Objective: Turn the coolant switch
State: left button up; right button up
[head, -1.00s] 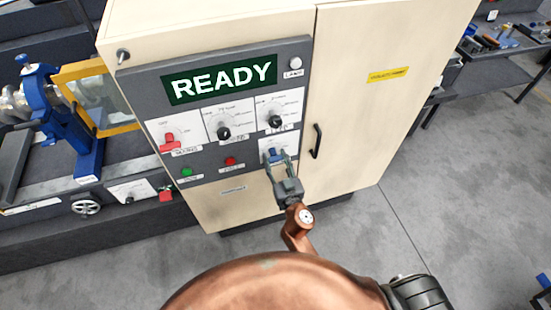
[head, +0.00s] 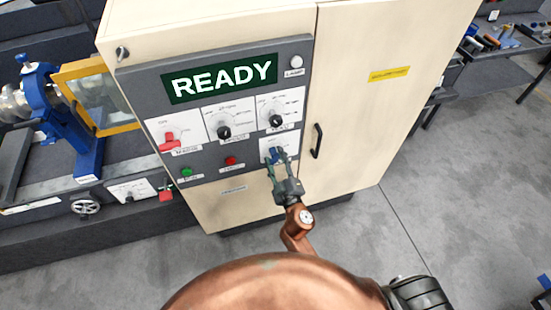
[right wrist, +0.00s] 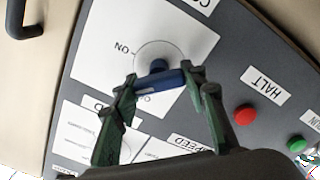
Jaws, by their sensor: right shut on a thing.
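The coolant switch (head: 274,155) has a blue handle on a white plate at the lower right of the cabinet's grey panel. In the right wrist view the blue handle (right wrist: 160,87) stands on a round dial, with an "ON" mark to its left and a partly hidden mark below. My right gripper (head: 279,161) reaches the switch from below and is shut on the handle, one green finger on each side, as the right wrist view shows (right wrist: 158,82). The fingers partly cover the plate in the head view. My left gripper is not in view.
The panel also carries a "READY" display (head: 221,79), a red switch (head: 169,141), two black knobs (head: 224,132) (head: 276,120), a green button (head: 187,171) and a red button (head: 230,161). A black door handle (head: 317,141) is close to the right of my gripper.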

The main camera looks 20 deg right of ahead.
jog(key=n, duration=0.4)
jog(key=shift+f+n, duration=0.1)
jog(key=shift+n, duration=0.3)
jog(key=shift+f+n, duration=0.1)
jog(key=shift+n, duration=2.1)
jog(key=o, duration=1.2)
jog(key=shift+s, duration=0.25)
jog(key=s, duration=1.1)
jog(key=shift+s+d, duration=0.15)
jog(key=shift+s, duration=0.15)
